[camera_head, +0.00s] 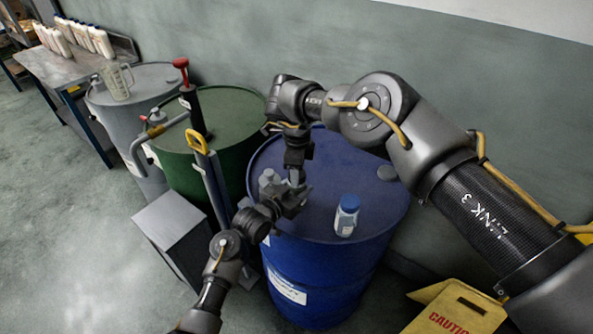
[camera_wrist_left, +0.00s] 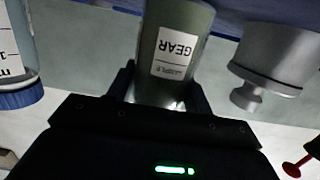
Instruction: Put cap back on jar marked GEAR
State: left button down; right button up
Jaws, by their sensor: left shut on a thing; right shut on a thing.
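The jar marked GEAR (camera_wrist_left: 178,45) is dull green with a white label. It shows upside down in the left wrist view, between the fingers of my left gripper (camera_wrist_left: 165,92), which is shut on it. In the head view my left gripper (camera_head: 287,203) is low over the near left part of the blue drum's top, and the jar is mostly hidden there. My right gripper (camera_head: 297,178) comes down from above, just over my left gripper. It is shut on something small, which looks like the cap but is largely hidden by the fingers.
A white jar with a blue cap (camera_head: 347,215) stands right of the grippers on the blue drum (camera_head: 365,180); a grey container with a knob (camera_head: 267,181) stands left. A green drum (camera_head: 222,115) with a pump and a grey drum are farther left. A yellow caution sign (camera_head: 460,308) is at lower right.

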jog(key=m, duration=2.2)
jog(key=shift+c, duration=0.2)
jog(key=m, duration=0.9)
jog(key=shift+m, duration=0.4)
jog(key=shift+o, duration=0.2)
jog(key=m, duration=0.3)
jog(key=shift+w+m, duration=0.1)
jog(key=shift+m, duration=0.2)
jog(key=o, duration=1.1)
